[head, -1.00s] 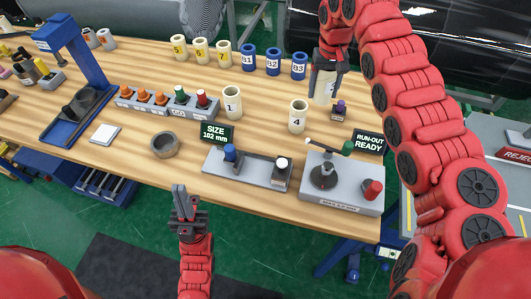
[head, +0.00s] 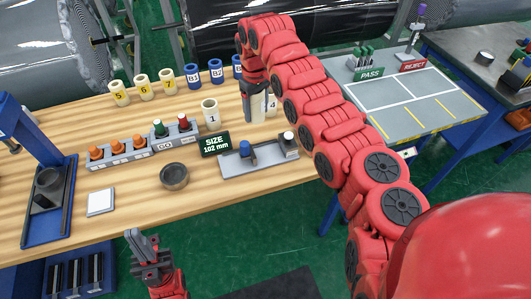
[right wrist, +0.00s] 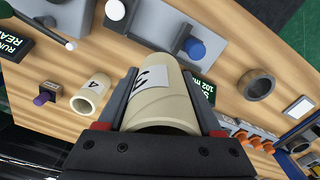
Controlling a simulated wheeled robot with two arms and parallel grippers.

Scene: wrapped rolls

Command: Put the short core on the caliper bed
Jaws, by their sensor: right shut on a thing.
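My right gripper (head: 256,88) is shut on a cream core (right wrist: 160,100), whose label looks like a 3. It holds the core in front of and beside core 4 (head: 271,103), which it partly hides in the head view. The caliper bed (head: 262,166) is a grey plate with a blue post (head: 245,149) and a white-topped block (head: 289,140). In the right wrist view the bed (right wrist: 150,28) lies beyond the held core. Core 1 (head: 211,114) stands left of my right gripper. My left gripper (head: 142,243) is empty at the table's front edge; its finger gap is unclear.
A display (head: 215,144) reads SIZE 102 mm. A dark ring (head: 174,177) and white pad (head: 101,202) lie left of it. Cores 5, 6, 7 and blue-marked cores (head: 192,77) stand behind. A PASS/REJECT table (head: 410,100) is at right. My right arm hides the run-out device.

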